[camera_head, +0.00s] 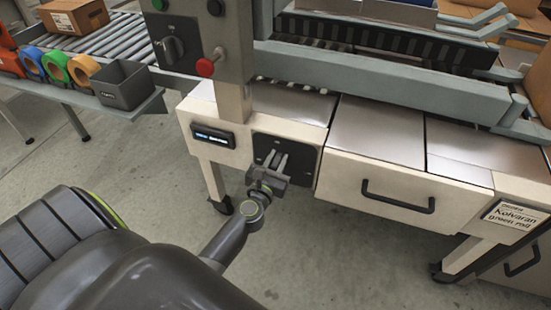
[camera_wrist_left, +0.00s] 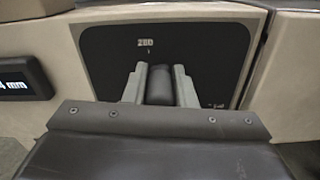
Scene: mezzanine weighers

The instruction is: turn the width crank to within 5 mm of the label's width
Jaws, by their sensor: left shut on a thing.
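My left gripper (camera_head: 269,170) is at the black crank panel (camera_head: 301,150) on the front of the pale machine. In the left wrist view its two grey fingers (camera_wrist_left: 160,88) are shut on the dark crank handle (camera_wrist_left: 159,84), one on each side. The handle stands in front of the black panel (camera_wrist_left: 105,55), which carries a white number at its top. Most of the crank is hidden behind my gripper. A small display (camera_head: 213,136) is left of the panel; its text is too small to read. In the left wrist view the display (camera_wrist_left: 18,84) is cut off and ends in "mm".
A drawer with a black handle (camera_head: 398,198) is right of the panel. A paper label (camera_head: 515,214) reading Kolvaran Green roll is farther right. A post with a red button (camera_head: 206,67) rises above. Tape rolls (camera_head: 57,67) and a grey bin (camera_head: 122,86) stand left.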

